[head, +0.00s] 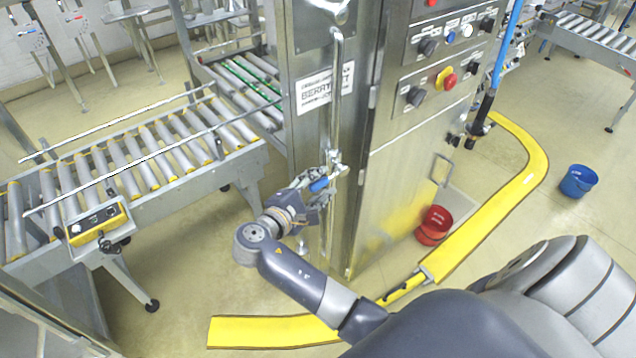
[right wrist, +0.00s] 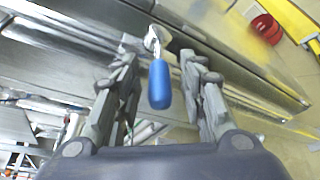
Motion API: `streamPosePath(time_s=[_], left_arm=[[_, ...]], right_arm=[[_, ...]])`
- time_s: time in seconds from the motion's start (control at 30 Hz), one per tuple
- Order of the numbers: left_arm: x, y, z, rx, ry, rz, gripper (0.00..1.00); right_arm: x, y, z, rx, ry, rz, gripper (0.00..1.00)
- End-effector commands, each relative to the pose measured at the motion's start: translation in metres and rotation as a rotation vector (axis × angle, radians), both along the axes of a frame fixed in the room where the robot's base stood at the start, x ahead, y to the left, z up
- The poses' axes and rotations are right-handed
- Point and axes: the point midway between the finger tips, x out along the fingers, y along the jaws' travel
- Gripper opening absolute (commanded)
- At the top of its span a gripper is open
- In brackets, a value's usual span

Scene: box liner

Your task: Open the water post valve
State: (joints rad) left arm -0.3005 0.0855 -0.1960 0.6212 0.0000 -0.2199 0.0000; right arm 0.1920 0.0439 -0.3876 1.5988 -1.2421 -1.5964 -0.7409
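The water post valve has a blue lever handle (head: 319,184) on a vertical steel pipe (head: 335,110) at the corner of the steel cabinet. In the right wrist view the blue handle (right wrist: 159,85) points toward my palm, with its metal valve end beyond it. My right gripper (head: 314,187) is at the handle. In the right wrist view my right gripper (right wrist: 159,64) is open, with one finger on each side of the handle and visible gaps between. My left gripper is not in view.
The steel cabinet (head: 400,170) with knobs and buttons stands just right of the pipe. A roller conveyor (head: 130,160) is at the left. A red bucket (head: 434,225) and yellow floor guard (head: 480,225) are at the right. A blue bucket (head: 578,181) stands farther right.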

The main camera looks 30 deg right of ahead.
Motion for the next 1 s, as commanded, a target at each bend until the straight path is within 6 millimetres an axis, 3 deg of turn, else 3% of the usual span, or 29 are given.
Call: streamPosePath(time_s=[0.17, 0.33, 0.67, 1.0], left_arm=[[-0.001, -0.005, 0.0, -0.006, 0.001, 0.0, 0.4], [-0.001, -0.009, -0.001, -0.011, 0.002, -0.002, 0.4], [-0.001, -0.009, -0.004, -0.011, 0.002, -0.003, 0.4], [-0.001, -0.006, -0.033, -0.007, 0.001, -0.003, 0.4]], right_arm=[[0.0, 0.0, 0.0, 0.0, 0.0, 0.0, 0.38], [0.0, 0.0, 0.0, 0.0, 0.0, 0.0, 0.0], [0.0, 0.0, -0.003, -0.017, 0.0, -0.001, 0.0], [0.0, -0.001, -0.022, -0.19, -0.012, 0.0, 0.0]])
